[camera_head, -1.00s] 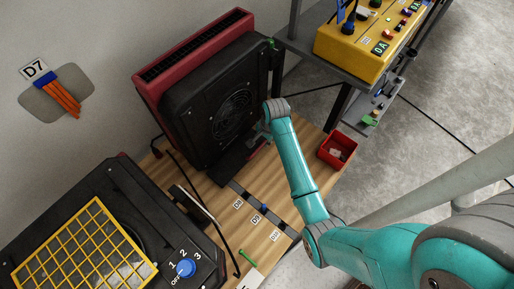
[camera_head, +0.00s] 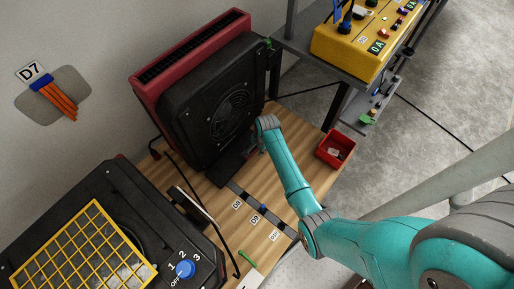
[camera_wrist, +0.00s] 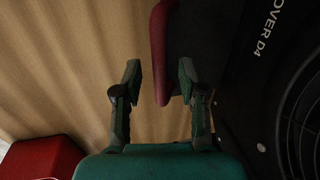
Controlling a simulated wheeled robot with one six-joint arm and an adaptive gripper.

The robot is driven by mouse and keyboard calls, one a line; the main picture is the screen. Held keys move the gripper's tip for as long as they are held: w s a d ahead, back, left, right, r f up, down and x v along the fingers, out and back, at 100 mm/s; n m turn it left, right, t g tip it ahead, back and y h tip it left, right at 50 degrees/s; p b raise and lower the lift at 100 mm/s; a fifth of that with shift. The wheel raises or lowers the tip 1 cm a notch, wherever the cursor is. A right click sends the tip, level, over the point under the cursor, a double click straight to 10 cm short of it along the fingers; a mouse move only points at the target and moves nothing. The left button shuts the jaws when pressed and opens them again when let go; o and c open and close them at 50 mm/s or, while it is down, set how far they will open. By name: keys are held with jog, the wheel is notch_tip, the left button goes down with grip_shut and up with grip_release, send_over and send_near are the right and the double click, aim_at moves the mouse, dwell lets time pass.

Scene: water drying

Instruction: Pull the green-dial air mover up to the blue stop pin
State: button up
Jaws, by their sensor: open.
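The green-dial air mover (camera_head: 205,112), black with a red housing, stands upright at the back of the wooden bench. Its green dial (camera_head: 267,43) shows at the top right corner. In the wrist view its black side (camera_wrist: 250,60) reads "OVER D4", and a red handle-like bar (camera_wrist: 160,50) reaches down between my fingertips. My gripper (camera_wrist: 160,82) is open around that bar, and I see gaps beside the fingers. In the head view my gripper (camera_head: 261,147) is small beside the mover's lower right side. The blue stop pin (camera_head: 263,207) sits on the dark rail near label D9.
The dark rail (camera_head: 240,191) runs past labels D8, D9 and D10. A second air mover (camera_head: 120,180) with yellow grille and blue dial lies at left. A red bin (camera_head: 335,148) sits at the bench's right edge. A green pin (camera_head: 247,256) lies at the front.

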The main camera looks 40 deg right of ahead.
grip_shut()
jog(key=s+d, duration=0.1)
jog(key=s, duration=0.5)
jog(key=s+d, duration=0.1)
jog(key=s, duration=0.5)
jog(key=s+d, duration=0.1)
jog(key=s, duration=0.5)
jog(key=shift+d, duration=0.2)
grip_release()
jog(key=shift+w, duration=0.1)
